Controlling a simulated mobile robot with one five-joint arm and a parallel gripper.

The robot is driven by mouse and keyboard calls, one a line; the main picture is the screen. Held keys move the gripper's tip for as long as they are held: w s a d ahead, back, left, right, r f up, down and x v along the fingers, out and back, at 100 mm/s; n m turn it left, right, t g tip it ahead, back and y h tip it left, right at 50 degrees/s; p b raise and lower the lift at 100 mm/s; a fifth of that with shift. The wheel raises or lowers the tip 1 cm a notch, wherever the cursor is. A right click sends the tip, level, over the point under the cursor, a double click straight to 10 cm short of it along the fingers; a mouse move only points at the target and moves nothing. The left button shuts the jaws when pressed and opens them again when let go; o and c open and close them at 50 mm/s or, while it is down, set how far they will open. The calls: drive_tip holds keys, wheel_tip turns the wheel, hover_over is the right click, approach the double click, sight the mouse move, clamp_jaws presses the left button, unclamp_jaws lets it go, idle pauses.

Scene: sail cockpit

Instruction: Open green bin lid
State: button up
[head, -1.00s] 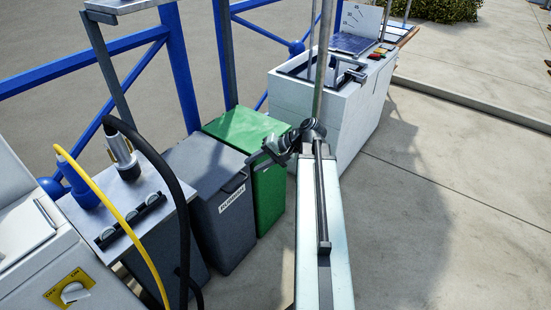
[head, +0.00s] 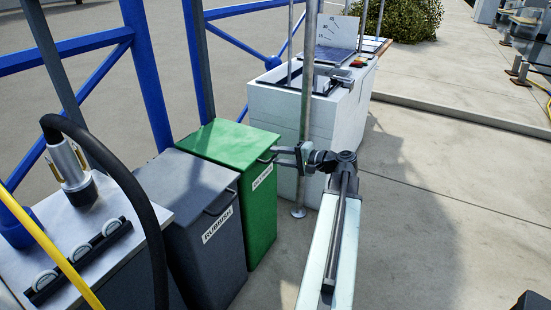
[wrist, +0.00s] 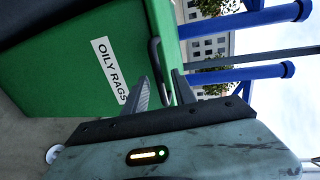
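The green bin (head: 262,215) stands beside the grey rubbish bin, its flat green lid (head: 228,143) down. A dark handle (head: 267,158) sits at the lid's front edge. In the wrist view, the green bin (wrist: 60,75) appears turned sideways, with a white "OILY RAGS" label (wrist: 110,70) and the dark handle (wrist: 154,58). My gripper (head: 280,152) is at this handle, in front of the bin. In the wrist view, my gripper (wrist: 160,77) has its fingers apart, with the handle's end appearing between them. Contact cannot be told.
The grey rubbish bin (head: 200,255) stands left of the green bin. Blue railings (head: 150,80) run behind the bins. Concrete floor (head: 440,210) on the right is clear.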

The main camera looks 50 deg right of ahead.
drive_tip(key=shift+x, duration=0.95)
clamp_jaws()
drive_tip(key=shift+d, duration=0.1)
idle(0.6)
